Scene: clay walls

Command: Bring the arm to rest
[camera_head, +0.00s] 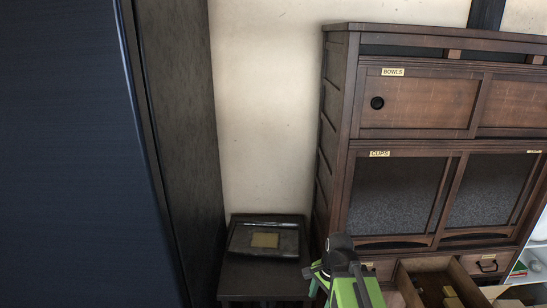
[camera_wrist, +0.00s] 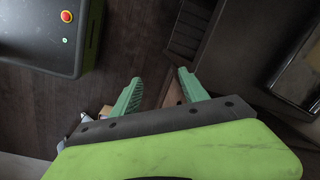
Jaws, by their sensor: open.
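My gripper (camera_wrist: 160,77) shows in the wrist view with its two green fingers spread apart and nothing between them. In the head view, part of my green and black arm stands low in the middle, in front of the cabinet's lower left corner. The fingers cannot be made out clearly there.
A dark wooden cabinet (camera_head: 419,104) with BOWLS and CUPS labels fills the right. Below it, an open drawer (camera_head: 401,282) juts out near my arm. A small black table (camera_head: 262,290) bears a black tray (camera_head: 290,242) with a yellowish rectangle. A dark panel (camera_head: 70,150) stands left.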

